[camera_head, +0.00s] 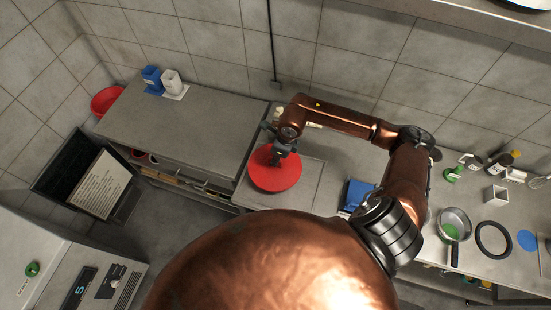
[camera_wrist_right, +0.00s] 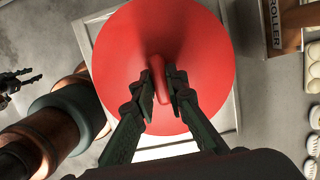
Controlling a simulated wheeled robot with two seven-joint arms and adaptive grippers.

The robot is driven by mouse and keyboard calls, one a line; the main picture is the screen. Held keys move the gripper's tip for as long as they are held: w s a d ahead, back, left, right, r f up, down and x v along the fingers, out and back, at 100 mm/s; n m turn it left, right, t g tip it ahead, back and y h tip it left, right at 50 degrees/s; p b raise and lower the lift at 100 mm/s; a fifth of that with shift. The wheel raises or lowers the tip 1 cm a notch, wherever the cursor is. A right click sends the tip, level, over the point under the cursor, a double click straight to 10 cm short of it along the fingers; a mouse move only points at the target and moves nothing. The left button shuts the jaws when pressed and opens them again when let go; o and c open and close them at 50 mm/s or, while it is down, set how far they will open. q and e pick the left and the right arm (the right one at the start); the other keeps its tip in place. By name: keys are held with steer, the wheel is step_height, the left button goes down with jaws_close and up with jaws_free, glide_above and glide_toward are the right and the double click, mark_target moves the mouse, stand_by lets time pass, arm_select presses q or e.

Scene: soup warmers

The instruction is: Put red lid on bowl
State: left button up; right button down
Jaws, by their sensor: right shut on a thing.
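The red lid (camera_head: 275,178) is a round disc with a bar handle, above or on a pale square panel at the counter. My right gripper (camera_head: 277,158) is over the lid. In the right wrist view, my right gripper (camera_wrist_right: 161,86) is shut on the handle of the lid (camera_wrist_right: 205,55). The lid hides what is under it, and I cannot tell whether it touches anything. I see no bowl under it. A red round container (camera_head: 106,100) stands at the far left. My left gripper (camera_wrist_right: 22,82) shows at the left edge of the right wrist view, fingers apart and empty.
A blue container (camera_head: 152,79) and a white one (camera_head: 172,82) stand at the back of the left counter (camera_head: 170,125), which is mostly bare. A blue object (camera_head: 357,194), a pan (camera_head: 453,224) and a black ring (camera_head: 493,240) are on the right. A wall runs behind.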

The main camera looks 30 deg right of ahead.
steer(key=c, duration=1.8)
jaws_free()
steer(key=shift+c, duration=0.2)
steer(key=o, duration=0.5)
steer(key=shift+o, duration=0.2)
steer(key=shift+r, duration=0.1)
steer(key=shift+p+v, duration=1.65)
steer(key=shift+v, duration=1.75)
